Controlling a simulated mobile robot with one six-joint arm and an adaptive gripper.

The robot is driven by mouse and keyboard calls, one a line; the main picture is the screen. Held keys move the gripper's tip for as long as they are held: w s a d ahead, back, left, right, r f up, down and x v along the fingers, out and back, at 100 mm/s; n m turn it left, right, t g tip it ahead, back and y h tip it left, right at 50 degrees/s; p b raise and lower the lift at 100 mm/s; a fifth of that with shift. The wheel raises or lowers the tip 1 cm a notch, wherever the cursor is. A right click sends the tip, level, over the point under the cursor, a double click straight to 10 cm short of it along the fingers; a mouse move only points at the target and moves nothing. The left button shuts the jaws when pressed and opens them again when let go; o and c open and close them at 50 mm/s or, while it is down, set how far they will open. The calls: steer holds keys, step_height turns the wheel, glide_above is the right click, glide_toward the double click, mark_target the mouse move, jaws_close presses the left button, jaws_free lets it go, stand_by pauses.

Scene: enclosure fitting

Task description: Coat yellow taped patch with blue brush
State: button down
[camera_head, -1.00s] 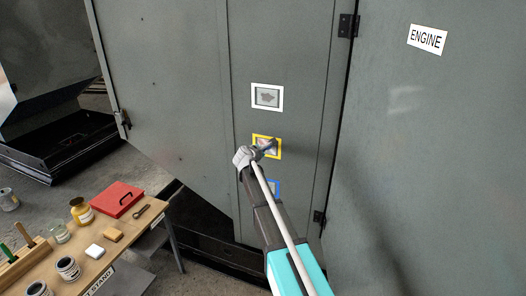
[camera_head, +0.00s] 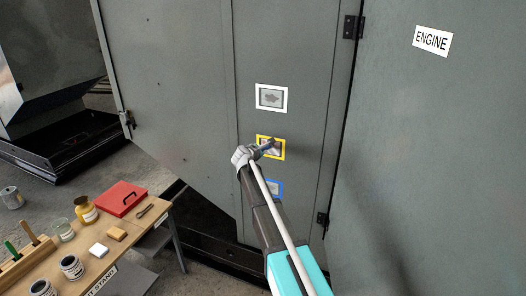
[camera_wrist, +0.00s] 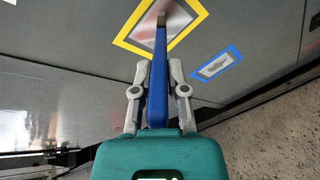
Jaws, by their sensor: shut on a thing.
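The yellow taped patch (camera_head: 280,148) is a yellow square frame on the grey enclosure door, around a light grey area with a duller tone in places. It also shows at the top of the wrist view (camera_wrist: 126,40). My gripper (camera_wrist: 158,75) is shut on the blue brush (camera_wrist: 158,85), whose blue handle runs up between the fingers. The brush's dark tip lies over the patch in the wrist view; I cannot tell whether it touches. In the head view my gripper (camera_head: 258,150) is just left of the patch and hides part of it.
A white taped patch (camera_head: 271,86) is above and a blue taped patch (camera_head: 276,187) below. A bench (camera_head: 150,222) at lower left holds a red box (camera_head: 121,199), jars and a wooden rack with green and brown handles. An ENGINE label (camera_head: 432,41) is at right.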

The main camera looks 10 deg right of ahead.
steer(key=shift+w+a, duration=0.1)
steer(key=shift+w+a, duration=0.25)
steer(key=shift+a, duration=0.2)
stand_by(0.4)
steer(key=shift+w+a, duration=0.4)
steer(key=shift+a, duration=0.1)
steer(key=shift+w+a, duration=0.3)
steer(key=shift+a, duration=0.1)
stand_by(0.5)
steer(key=shift+w+a, duration=0.35)
steer(key=shift+a, duration=0.1)
